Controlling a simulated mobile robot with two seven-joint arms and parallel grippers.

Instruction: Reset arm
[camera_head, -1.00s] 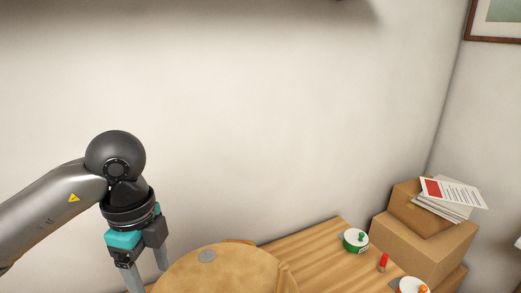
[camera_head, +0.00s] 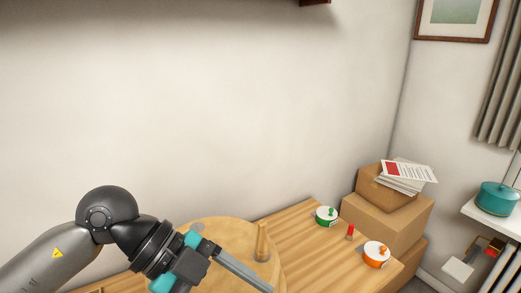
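My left arm comes in from the lower left. Its gripper (camera_head: 262,284) points down and right in front of the round tan surface on the wooden table (camera_head: 307,245). The fingers show edge-on and run to the bottom of the picture, so the gap between them cannot be judged. I see no object held in the visible part of the gripper. My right gripper is not in view.
A wooden peg-like piece (camera_head: 262,241) stands near the round surface's right edge. A green-and-white tub (camera_head: 326,217), red cylinder (camera_head: 350,232) and orange-and-white tub (camera_head: 376,256) stand on the table. Cardboard boxes (camera_head: 392,222) bear papers (camera_head: 404,174). A teal pot (camera_head: 497,197) sits far right.

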